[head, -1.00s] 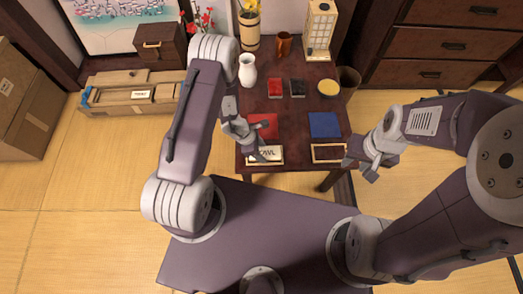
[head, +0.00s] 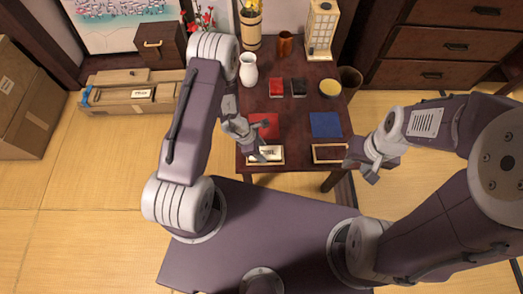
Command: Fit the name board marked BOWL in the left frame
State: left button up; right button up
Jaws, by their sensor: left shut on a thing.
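The white name board (head: 271,151) with dark lettering is at the left frame (head: 281,161), on the front edge of the dark table. My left gripper (head: 259,154) is shut on the board and covers its left part, so the word is only partly readable. I cannot tell whether the board is seated in the frame or just above it. The right frame (head: 330,153), pale-edged with a dark red inside, holds no board. My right gripper (head: 360,168) is just right of that frame, apart from it, with its fingers spread and empty.
A red mat (head: 268,122) and a blue mat (head: 325,125) lie behind the frames. Farther back stand a white vase (head: 249,71), a red box (head: 276,88), a black box (head: 299,87), a yellow bowl (head: 330,88) and a lantern (head: 321,28). The table between the mats is clear.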

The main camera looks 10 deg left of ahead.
pick_arm(q)
jog(key=shift+f+b, duration=0.4)
jog(key=shift+b, duration=0.2)
jog(key=shift+s, duration=0.1)
dwell(0.4)
jog(key=o, duration=1.4)
jog(key=shift+o, duration=0.2)
jog(key=p+v, duration=0.3)
jog(key=v, duration=0.5)
jog(key=shift+r, duration=0.3)
jog(key=shift+a+r, duration=0.2)
jog(key=shift+r, duration=0.1)
